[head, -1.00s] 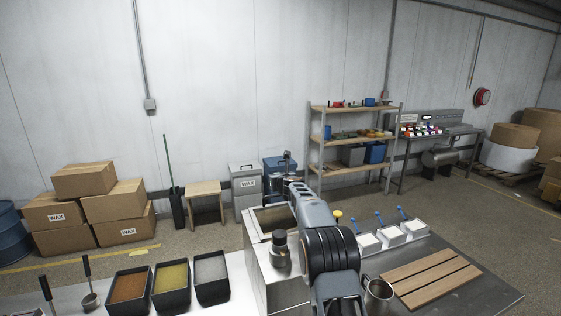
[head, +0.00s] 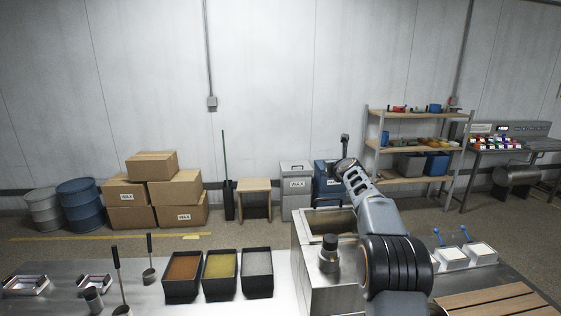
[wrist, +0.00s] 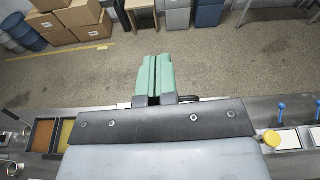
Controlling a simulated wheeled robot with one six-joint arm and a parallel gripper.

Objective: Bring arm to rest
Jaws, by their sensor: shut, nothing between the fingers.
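My gripper (wrist: 155,64) shows in the wrist view as two pale green fingers pressed side by side, with nothing between them. It points out past the far edge of the table, over the grey floor. In the head view my arm rises at the right of centre, just right of the steel wax tank (head: 307,262), and reaches up and away toward the wall. The fingertips cannot be made out in the head view. My arm hides part of the table behind it.
Three black bins (head: 220,270) of brown, yellow and grey material stand left of the tank, with ladles (head: 149,262) beside them. White trays with blue-handled tools (head: 450,256) and a wooden slatted board (head: 490,300) lie to the right. Cardboard boxes (head: 150,165) and shelves (head: 418,111) stand by the wall.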

